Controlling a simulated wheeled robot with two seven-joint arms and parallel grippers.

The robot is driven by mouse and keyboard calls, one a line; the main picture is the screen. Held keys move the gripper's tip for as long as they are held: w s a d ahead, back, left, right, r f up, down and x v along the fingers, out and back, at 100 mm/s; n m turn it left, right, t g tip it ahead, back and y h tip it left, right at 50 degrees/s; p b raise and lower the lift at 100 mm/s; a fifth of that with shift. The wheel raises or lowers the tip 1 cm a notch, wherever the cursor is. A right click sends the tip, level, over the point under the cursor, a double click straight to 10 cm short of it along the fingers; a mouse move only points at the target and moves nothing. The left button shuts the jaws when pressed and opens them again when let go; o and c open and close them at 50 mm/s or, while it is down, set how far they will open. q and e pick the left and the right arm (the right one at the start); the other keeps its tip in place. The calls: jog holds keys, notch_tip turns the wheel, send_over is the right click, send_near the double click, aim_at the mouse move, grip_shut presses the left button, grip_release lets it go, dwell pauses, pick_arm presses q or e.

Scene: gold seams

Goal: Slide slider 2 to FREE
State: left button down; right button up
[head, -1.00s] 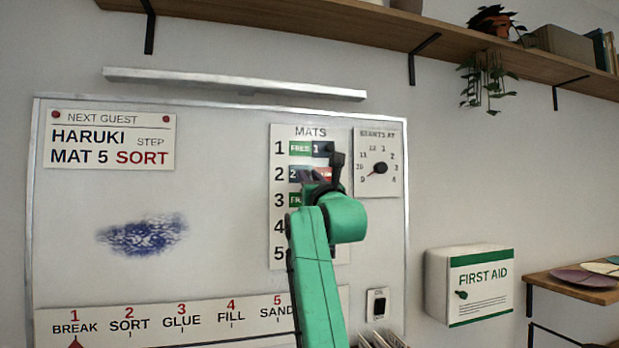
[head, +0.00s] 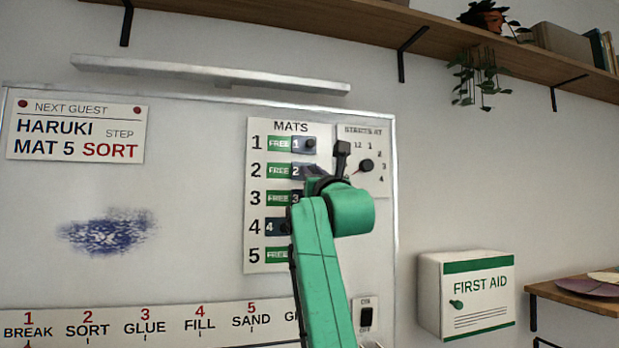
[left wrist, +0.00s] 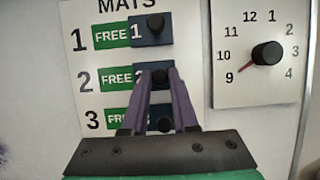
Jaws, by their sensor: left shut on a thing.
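The MATS board (head: 257,262) hangs on the whiteboard with numbered slider rows. Slider 2 (head: 299,170) is a dark blue tile at the right of its row, with the green FREE label uncovered on its left. It also shows in the left wrist view (left wrist: 143,77), with FREE readable beside it. My left gripper (left wrist: 161,78) is shut on the black knob of slider 2. In the head view the left gripper (head: 314,178) reaches row 2 from below right, and its arm hides parts of the lower rows. My right gripper is not in view.
Slider 1 (head: 299,145) and slider 3 stand right, showing FREE; slider 4 (head: 271,227) stands left. A dial (head: 350,185) sits close to the right of the gripper. A first aid box (head: 480,320) and a shelf (head: 350,22) are farther off.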

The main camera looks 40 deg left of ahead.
pick_arm(q)
jog(key=shift+r, duration=0.1)
jog(key=c, duration=0.7)
grip_release()
jog(key=shift+w+d, duration=0.15)
jog(key=shift+d, duration=0.05)
jog(key=b+v, duration=0.8)
jog(key=v, duration=0.7)
jog(key=shift+w, duration=0.2)
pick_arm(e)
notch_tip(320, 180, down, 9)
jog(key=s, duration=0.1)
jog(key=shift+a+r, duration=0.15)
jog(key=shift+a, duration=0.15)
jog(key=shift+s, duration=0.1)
